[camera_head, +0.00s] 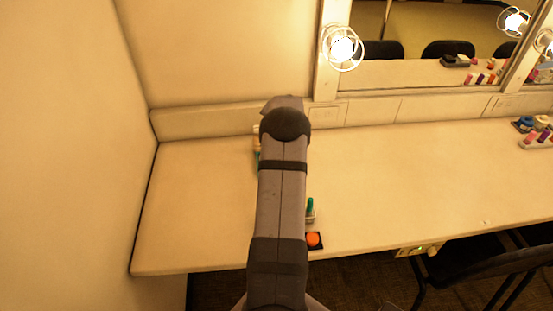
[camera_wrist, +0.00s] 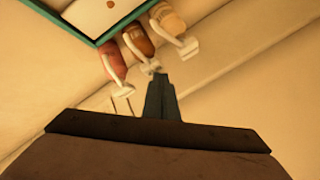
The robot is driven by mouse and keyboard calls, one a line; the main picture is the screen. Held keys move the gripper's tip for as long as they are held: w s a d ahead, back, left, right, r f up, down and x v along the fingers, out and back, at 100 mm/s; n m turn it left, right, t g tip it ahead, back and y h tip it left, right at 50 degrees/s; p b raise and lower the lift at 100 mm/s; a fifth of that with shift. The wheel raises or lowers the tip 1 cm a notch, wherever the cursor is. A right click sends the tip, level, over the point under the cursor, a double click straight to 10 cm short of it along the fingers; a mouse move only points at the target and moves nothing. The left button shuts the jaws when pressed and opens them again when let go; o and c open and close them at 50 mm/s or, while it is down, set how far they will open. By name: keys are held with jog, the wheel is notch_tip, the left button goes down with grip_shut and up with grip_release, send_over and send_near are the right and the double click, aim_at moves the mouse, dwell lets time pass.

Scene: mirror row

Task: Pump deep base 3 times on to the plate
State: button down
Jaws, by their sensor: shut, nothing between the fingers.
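Three pump bottles stand in a row in the wrist view: a reddish-brown one (camera_wrist: 112,62), a mid-brown one (camera_wrist: 138,40) and a pale tan one (camera_wrist: 166,18), each with a white pump head. I cannot read which is deep base. My gripper (camera_wrist: 158,78) is shut and empty, its tips close to the middle bottle's pump head (camera_wrist: 150,68); I cannot tell whether they touch. A teal-rimmed flat piece (camera_wrist: 107,41), possibly the plate, has a pale inside with a small brown spot. In the head view my arm hides the gripper and most of this area.
A teal item (camera_head: 310,205) and a black square with an orange disc (camera_head: 313,240) lie right of my arm near the counter's front edge. A wall bounds the left. Mirrors with bulbs (camera_head: 342,47) stand behind. The counter's middle (camera_head: 410,180) is clear. A chair (camera_head: 480,262) is at front right.

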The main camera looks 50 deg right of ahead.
jog(key=shift+f, duration=0.3)
jog(key=shift+r, duration=0.7)
dwell(0.3)
notch_tip(320, 180, up, 6)
jog(key=p, duration=0.5)
jog(key=shift+r, duration=0.1)
dwell(2.6)
notch_tip(320, 180, up, 3)
jog(key=p, duration=0.4)
jog(key=shift+f, duration=0.2)
